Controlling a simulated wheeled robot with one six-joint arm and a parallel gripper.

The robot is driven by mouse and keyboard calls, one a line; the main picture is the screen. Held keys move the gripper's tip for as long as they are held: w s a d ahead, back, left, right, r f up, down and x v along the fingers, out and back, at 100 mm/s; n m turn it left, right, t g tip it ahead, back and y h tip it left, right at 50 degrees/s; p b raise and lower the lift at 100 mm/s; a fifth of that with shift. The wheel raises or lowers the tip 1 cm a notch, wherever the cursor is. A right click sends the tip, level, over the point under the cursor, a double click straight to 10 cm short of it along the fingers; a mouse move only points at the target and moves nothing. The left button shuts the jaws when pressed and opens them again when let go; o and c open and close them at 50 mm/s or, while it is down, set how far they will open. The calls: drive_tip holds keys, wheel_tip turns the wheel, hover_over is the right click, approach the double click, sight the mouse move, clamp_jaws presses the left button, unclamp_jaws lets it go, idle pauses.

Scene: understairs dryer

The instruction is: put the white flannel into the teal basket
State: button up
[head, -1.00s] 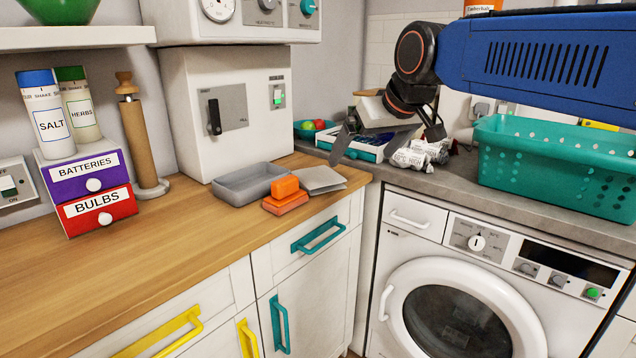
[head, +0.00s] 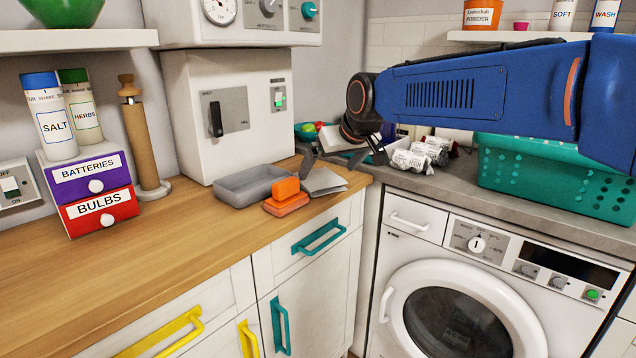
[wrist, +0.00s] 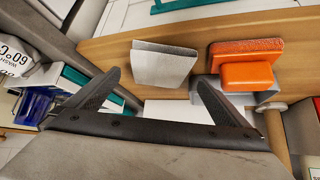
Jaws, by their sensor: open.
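The white flannel (head: 323,182), a folded greyish-white cloth, lies near the wooden counter's right end, beside an orange sponge or block pair (head: 286,194). In the wrist view the flannel (wrist: 165,62) appears just beyond and between the fingertips. My gripper (head: 342,160) is open and empty, above the flannel and apart from it. Its two spread fingers also show in the wrist view (wrist: 158,82). The teal basket (head: 545,185) stands on the grey worktop at right, partly covered by my arm. Its inside is hidden.
A grey tray (head: 250,186) sits left of the flannel. Crumpled white packets (head: 412,160) lie on the grey worktop behind. A white box unit (head: 228,120) stands at the back. The washing machine (head: 480,270) is below the worktop. The front left of the wooden counter is clear.

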sight(320, 178)
drive_tip(key=shift+x, duration=3)
drive_tip(key=shift+w+a+r, duration=0.1)
drive_tip(key=shift+a+r, duration=0.05)
drive_tip(key=c, duration=0.9)
drive_tip(key=shift+r, duration=0.1)
